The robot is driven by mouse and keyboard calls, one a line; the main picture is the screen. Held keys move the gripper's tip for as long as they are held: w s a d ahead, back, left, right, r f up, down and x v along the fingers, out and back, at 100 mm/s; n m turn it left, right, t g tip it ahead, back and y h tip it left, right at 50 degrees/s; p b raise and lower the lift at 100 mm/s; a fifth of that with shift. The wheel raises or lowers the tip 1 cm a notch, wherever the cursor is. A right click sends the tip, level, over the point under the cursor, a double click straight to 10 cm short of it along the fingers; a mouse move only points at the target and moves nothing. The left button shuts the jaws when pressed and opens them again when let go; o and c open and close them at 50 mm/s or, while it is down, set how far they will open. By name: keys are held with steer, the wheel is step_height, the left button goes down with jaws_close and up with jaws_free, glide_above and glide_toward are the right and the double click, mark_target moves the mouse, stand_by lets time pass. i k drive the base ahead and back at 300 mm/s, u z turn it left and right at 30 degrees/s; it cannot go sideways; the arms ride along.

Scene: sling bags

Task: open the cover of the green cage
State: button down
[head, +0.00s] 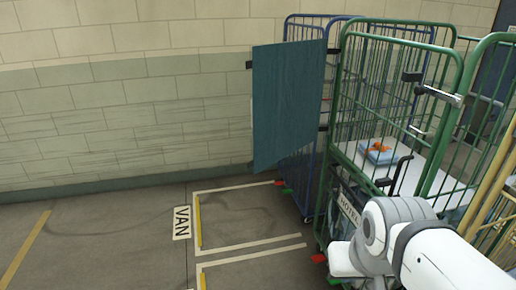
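The green cage (342,118) stands at the right, a tall wire frame on wheels. A dark lower front panel on it carries a HOTEL label (349,208). A black and grey fitting (440,96) sits on its upper right frame. A flat teal panel (288,105) stands out to the left, with dark brackets at its edges; I cannot tell whether it belongs to the green cage or the blue one. My white arm enters at bottom right. What seems to be my black gripper (394,174) is in front of the green cage's lower part; its finger opening is unclear.
A blue cage (292,28) stands behind the green one, and a yellow cage (492,195) is at the right edge. A blue item with orange on it (378,150) lies on a white surface inside the green cage. The floor at left is clear, with a VAN marking (182,222).

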mark_target(288, 78)
steer(key=z, duration=0.05)
steer(key=i, duration=1)
steer(key=u, duration=0.05)
